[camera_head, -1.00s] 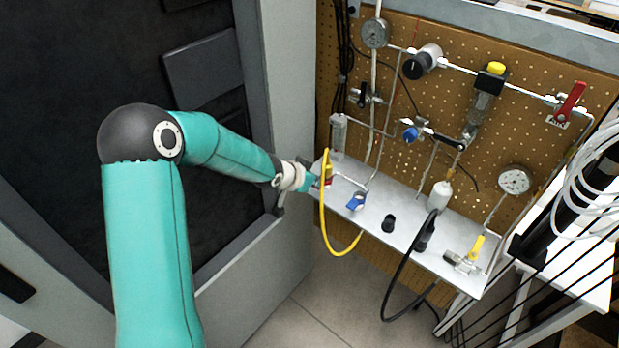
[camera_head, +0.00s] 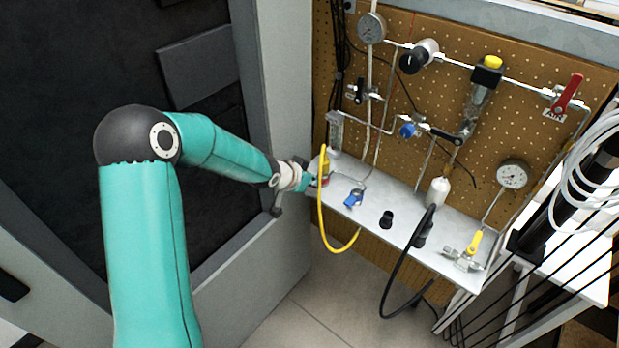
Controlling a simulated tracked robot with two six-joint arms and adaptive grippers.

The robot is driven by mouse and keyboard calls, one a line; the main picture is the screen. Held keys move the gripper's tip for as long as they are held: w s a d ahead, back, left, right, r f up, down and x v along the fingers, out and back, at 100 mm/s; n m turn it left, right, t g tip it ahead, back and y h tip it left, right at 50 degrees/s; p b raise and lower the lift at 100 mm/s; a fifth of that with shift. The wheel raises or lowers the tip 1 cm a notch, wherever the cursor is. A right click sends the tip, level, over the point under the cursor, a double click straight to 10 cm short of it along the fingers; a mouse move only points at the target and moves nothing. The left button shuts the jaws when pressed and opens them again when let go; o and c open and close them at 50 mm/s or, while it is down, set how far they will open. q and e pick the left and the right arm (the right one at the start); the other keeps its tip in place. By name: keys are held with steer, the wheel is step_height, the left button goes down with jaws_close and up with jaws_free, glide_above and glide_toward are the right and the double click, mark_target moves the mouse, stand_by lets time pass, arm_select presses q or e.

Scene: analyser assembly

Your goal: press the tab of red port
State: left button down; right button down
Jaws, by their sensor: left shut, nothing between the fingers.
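The red port (camera_head: 324,181) sits at the left end of the metal shelf (camera_head: 375,188), below a yellow fitting (camera_head: 323,167). It is small in the head view and its tab cannot be made out. My left gripper (camera_head: 311,177) is shut and empty. Its tip is right beside the port, on its left; whether it touches cannot be told. A yellow hose (camera_head: 322,225) loops down from the fitting over the shelf's front edge. My right gripper is not in view.
A pegboard (camera_head: 430,95) with gauges and pipes rises behind. A grey cabinet (camera_head: 285,80) stands close on the left. A black hose (camera_head: 398,270) hangs in front.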

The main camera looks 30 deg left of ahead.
arm_select(q)
step_height(320, 180, up, 4)
steer(key=p, duration=0.3)
steer(key=shift+d+r, duration=0.1)
steer(key=shift+d, duration=0.05)
steer(key=p+v, duration=0.3)
steer(key=v, duration=0.6)
steer(key=shift+s+r, duration=0.2)
steer(key=shift+s, duration=0.1)
stand_by(0.3)
